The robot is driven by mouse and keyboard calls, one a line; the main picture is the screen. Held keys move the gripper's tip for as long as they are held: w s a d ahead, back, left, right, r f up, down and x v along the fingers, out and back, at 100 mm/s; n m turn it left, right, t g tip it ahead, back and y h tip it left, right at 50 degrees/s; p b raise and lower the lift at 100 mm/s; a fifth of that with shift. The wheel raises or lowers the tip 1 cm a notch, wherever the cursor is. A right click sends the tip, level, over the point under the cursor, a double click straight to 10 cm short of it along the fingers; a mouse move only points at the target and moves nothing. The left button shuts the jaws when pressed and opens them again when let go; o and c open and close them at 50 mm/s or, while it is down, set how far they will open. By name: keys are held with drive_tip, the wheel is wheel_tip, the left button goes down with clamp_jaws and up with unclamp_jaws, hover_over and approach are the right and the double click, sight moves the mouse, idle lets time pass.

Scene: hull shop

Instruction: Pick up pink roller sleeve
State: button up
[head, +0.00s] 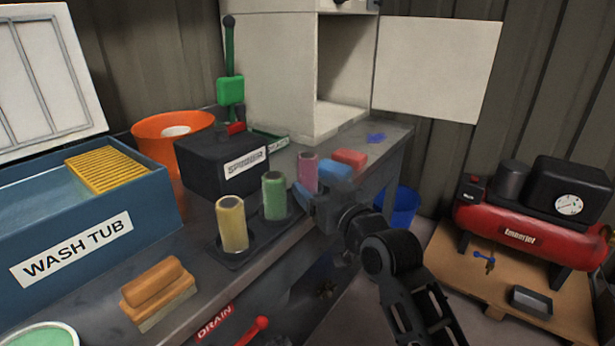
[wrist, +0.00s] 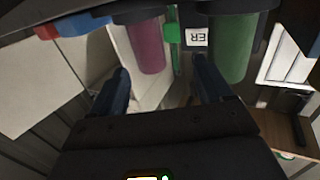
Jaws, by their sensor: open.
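The pink roller sleeve (head: 308,170) stands upright on the bench, the rearmost of three sleeves in a row. In the wrist view, which is upside down, the pink sleeve (wrist: 147,47) hangs from the top, left of centre, ahead of the fingers. My gripper (head: 322,188) is at the bench's right edge, close to the pink sleeve and partly covering its lower part. In the wrist view my gripper (wrist: 163,80) is open with nothing between its fingers. I cannot tell whether a finger touches the sleeve.
A green sleeve (head: 274,196) and a yellow sleeve (head: 232,224) stand nearer. Blue (head: 332,170) and red (head: 350,157) blocks lie just behind the pink sleeve. A black spinner box (head: 205,165) stands left. The open cabinet (head: 270,75) is behind. The floor lies right of the bench edge.

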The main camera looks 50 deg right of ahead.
sight(312, 167)
drive_tip(key=shift+w+d+r, duration=0.45)
drive_tip(key=shift+d+r, duration=0.1)
drive_tip(key=shift+d, duration=0.2)
drive_tip(key=x, duration=0.3)
drive_tip(key=p+x, duration=0.1)
drive_tip(key=x, duration=0.3)
drive_tip(key=shift+d+r, duration=0.15)
drive_tip(key=shift+d, duration=0.35)
drive_tip(key=c, duration=1)
